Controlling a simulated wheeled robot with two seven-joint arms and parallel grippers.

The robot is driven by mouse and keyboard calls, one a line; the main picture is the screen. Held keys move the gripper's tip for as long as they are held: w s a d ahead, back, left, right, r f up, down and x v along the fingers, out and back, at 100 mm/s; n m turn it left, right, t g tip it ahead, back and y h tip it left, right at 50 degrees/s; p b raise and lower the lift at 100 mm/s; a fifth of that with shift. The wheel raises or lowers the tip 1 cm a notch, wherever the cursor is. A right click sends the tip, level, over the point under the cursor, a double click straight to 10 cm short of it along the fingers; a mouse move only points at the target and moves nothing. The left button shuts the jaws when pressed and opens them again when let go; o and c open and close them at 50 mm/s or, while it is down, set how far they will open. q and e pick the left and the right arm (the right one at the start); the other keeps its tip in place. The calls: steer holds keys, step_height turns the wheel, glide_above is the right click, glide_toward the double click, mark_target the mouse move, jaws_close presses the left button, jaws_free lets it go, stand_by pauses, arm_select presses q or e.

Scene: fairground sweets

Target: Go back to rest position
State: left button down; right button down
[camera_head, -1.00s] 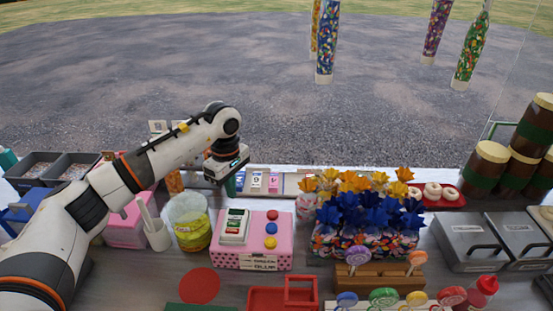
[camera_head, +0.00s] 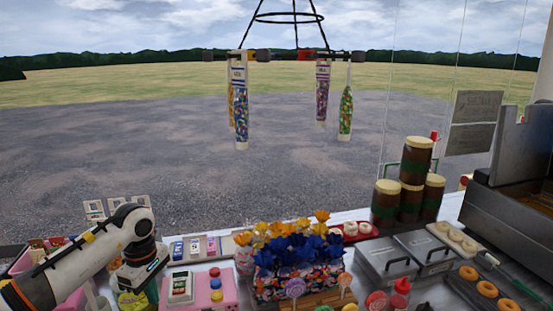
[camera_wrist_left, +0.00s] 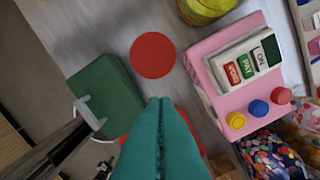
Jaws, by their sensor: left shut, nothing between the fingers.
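My left gripper (camera_head: 152,291) hangs from the arm at the lower left of the head view, over the counter beside the pink box (camera_head: 225,304). In the left wrist view its two teal fingers (camera_wrist_left: 160,103) are pressed together, with nothing between them. They point toward the counter near a red disc (camera_wrist_left: 153,55) and a dark green block (camera_wrist_left: 106,94). My right gripper is in neither view.
A card reader (camera_head: 180,287) and coloured buttons sit on the pink box. Blue and yellow flowers (camera_head: 290,248), stacked jars (camera_head: 411,187) and metal lidded bins (camera_head: 387,262) crowd the counter. Sweet tubes (camera_head: 240,107) hang from a rack above.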

arm_select(q)
steer(key=s+d+n+t+h, duration=0.15)
steer(key=d+h, duration=0.45)
steer(key=d, duration=0.6)
steer(key=s+d+n+h, duration=0.1)
steer(key=s+d+h, duration=0.3)
steer(key=d, duration=0.7)
steer(key=d+r+n+t+h, duration=0.4)
steer(key=r+n+t+h, duration=0.55)
steer(key=n, duration=0.45)
steer(key=a+f+n+t+y, duration=0.2)
steer(key=a+n+t+y, duration=0.85)
steer(key=n, duration=0.85)
steer(key=s+a+f+n+g+y, duration=0.5)
steer(key=a+f+n+g+y, duration=0.2)
steer(key=f+n+y, duration=0.4)
steer(key=s+a+f+n+g+h, duration=0.1)
steer(key=s+f+n+g, duration=0.4)
steer(key=s, duration=0.6)
steer(key=s+a+f+n+g+h, duration=0.1)
steer(key=s+f+n+g, duration=0.3)
steer(key=s+f+g, duration=0.45)
step_height(320, 180, down, 25)
steer(key=s+t, duration=0.1)
steer(key=s, duration=0.2)
steer(key=s+a+f+g, duration=0.1)
steer(key=s+a+f, duration=0.2)
steer(key=s+f, duration=1.3)
steer(key=shift+f+m, duration=0.2)
steer(key=shift+m, duration=0.25)
